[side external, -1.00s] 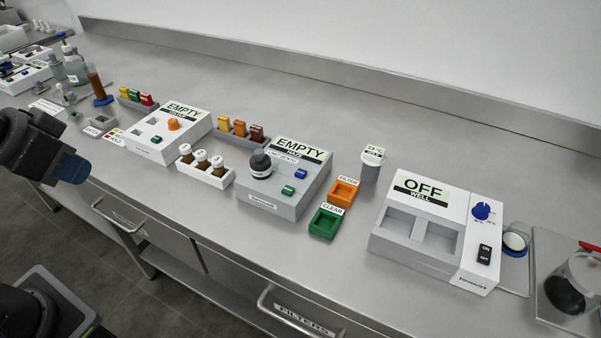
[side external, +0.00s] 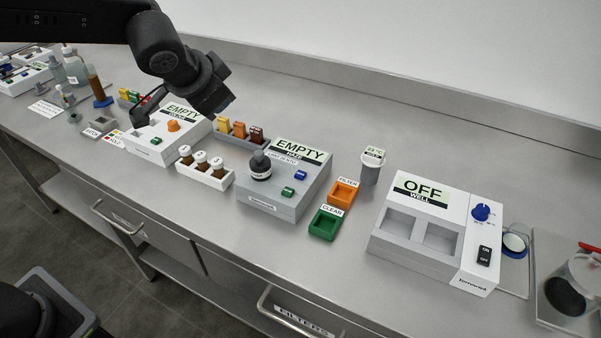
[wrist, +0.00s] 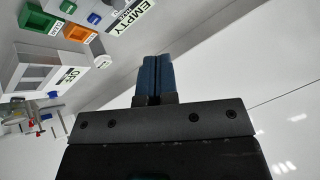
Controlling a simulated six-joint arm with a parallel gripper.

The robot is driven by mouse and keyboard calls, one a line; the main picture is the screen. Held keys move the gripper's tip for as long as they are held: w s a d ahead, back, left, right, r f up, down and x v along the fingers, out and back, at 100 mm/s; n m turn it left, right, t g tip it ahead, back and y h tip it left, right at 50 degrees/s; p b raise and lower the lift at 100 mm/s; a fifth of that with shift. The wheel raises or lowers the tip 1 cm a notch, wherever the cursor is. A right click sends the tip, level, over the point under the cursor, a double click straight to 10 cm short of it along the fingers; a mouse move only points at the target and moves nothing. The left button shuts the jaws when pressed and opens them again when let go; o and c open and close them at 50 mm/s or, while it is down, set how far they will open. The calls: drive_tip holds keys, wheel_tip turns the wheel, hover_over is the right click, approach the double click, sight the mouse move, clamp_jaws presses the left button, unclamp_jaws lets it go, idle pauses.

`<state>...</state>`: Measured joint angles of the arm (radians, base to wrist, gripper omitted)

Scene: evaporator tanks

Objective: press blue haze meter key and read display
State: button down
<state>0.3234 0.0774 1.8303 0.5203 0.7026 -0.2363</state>
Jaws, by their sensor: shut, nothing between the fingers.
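The haze meter (side external: 272,208) is a grey box on the bench, its display (side external: 299,150) reading EMPTY. Its blue key (side external: 301,175) is on the right of its top, with a green key (side external: 287,191) nearer the front. A black-capped piece (side external: 261,165) stands on its left. In the wrist view the blue key (wrist: 94,18) and display (wrist: 135,14) show at the top left. My gripper (wrist: 152,64) has its blue fingers together and empty. In the side view my wrist is raised above and left of the haze meter, apart from it; the fingertips are not clear there.
A white rack of brown vials (side external: 205,172) and the colour meter (side external: 150,142) stand left of the haze meter. An orange tray (side external: 342,194), a green tray (side external: 324,224), a grey pot (side external: 371,168) and the white well unit (side external: 420,250) stand right.

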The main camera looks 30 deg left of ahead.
sight(302, 175)
drive_tip(key=w+d+f+m, duration=0.1)
drive_tip(key=w+d+f, duration=0.2)
drive_tip(key=w+d, duration=0.1)
drive_tip(key=w+d+f+m+t, duration=0.1)
drive_tip(key=w+d+f+m, duration=0.1)
drive_tip(key=w+d+f, duration=0.2)
drive_tip(key=w+d, duration=0.1)
drive_tip(key=d, duration=0.2)
drive_tip(key=shift+w+d+f+t+h, duration=0.2)
drive_tip(key=shift+d+f+t+h, duration=0.05)
drive_tip(key=shift+t+h, duration=0.05)
drive_tip(key=shift+f, duration=0.1)
drive_tip(key=shift+f, duration=4.3)
drive_tip(key=shift+f, duration=0.15)
drive_tip(key=shift+f, duration=0.3)
drive_tip(key=shift+f, duration=0.45)
drive_tip(key=shift+r, duration=0.1)
drive_tip(key=shift+a+r, duration=0.1)
drive_tip(key=shift+r, duration=0.7)
